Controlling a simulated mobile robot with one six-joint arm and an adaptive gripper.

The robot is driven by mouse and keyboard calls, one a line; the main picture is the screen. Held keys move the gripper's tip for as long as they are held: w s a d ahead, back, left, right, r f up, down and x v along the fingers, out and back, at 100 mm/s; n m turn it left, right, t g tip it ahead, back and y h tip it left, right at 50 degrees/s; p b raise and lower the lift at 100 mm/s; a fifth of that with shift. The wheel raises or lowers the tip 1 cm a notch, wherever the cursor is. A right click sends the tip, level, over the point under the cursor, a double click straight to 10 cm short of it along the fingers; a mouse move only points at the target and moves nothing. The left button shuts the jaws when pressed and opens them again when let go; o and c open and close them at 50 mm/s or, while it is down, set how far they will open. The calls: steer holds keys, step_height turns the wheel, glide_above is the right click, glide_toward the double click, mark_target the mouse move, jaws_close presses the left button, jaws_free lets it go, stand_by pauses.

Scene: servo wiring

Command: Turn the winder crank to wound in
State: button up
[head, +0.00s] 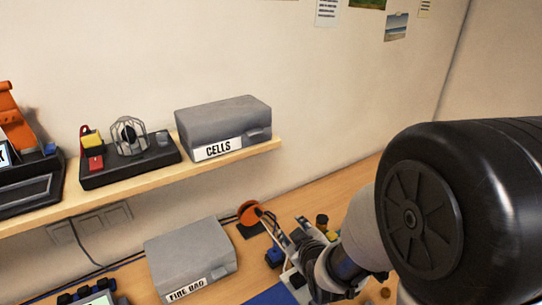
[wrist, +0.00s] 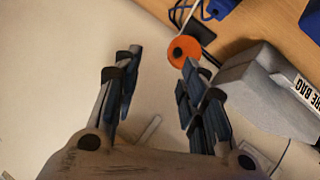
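The winder is an orange disc (head: 250,212) with a dark base, on the wooden bench beyond the grey FIRE BAG box. In the wrist view the orange disc (wrist: 183,53) has a dark knob at its middle and lies just ahead of my gripper's fingertips, nearer the right finger. A separate crank arm and its angle cannot be made out. My gripper (wrist: 160,60) is open, with nothing between its fingers. In the head view my gripper (head: 285,232) reaches toward the disc from the right; contact cannot be told, and my arm hides part of the bench.
The FIRE BAG box (head: 190,258) stands close left of the winder. A shelf (head: 160,183) above carries the CELLS box (head: 223,122) and a tray with a wire cage (head: 128,137). Small parts lie near my gripper.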

steer(key=a+f+n+t+y, duration=0.2)
steer(key=a+f+n, duration=0.1)
steer(key=a+f, duration=0.15)
steer(key=b, duration=0.1)
glide_toward(259, 214)
steer(key=x, duration=0.9)
steer(key=shift+d, duration=0.1)
steer(key=shift+f, duration=0.1)
jaws_close()
